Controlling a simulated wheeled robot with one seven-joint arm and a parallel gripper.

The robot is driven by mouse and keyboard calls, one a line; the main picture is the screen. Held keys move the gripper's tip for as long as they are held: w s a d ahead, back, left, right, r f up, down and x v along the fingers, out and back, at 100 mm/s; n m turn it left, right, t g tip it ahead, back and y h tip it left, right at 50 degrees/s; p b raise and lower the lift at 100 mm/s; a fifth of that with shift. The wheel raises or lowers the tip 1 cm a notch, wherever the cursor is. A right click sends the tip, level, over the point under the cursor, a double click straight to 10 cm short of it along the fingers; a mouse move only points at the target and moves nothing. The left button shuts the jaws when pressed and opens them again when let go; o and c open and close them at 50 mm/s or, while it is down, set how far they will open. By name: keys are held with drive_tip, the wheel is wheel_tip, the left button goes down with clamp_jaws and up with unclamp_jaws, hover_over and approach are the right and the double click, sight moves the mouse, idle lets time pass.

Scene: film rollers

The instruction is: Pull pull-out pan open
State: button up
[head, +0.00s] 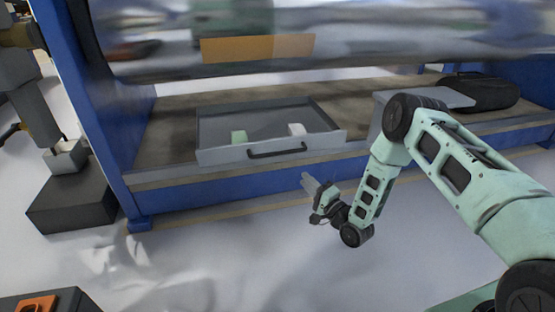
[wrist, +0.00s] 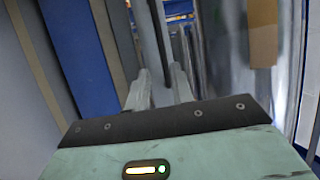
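The pull-out pan (head: 222,156) is a shallow grey tray on the brown shelf, under the large roller. Its inside shows from above and holds a small green item (head: 239,136) and a small white item (head: 297,129). A dark bar handle (head: 277,151) runs along its front panel. My gripper (head: 307,180) is in front of the pan, below and a little right of the handle, and looks apart from it. In the wrist view my two grey fingers (wrist: 160,82) stand apart with a gap between them, and nothing clearly shows held.
A blue frame post (head: 90,110) stands left of the shelf, and a blue beam (head: 200,193) runs below it. The shiny roller (head: 400,45) hangs above. A black case (head: 485,92) lies on the shelf at the right. The floor before the shelf is clear.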

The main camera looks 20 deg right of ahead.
sight(278, 153)
drive_tip(key=shift+b+x, duration=3.45)
drive_tip(key=shift+x, duration=4.55)
drive_tip(key=shift+c, duration=0.2)
clamp_jaws()
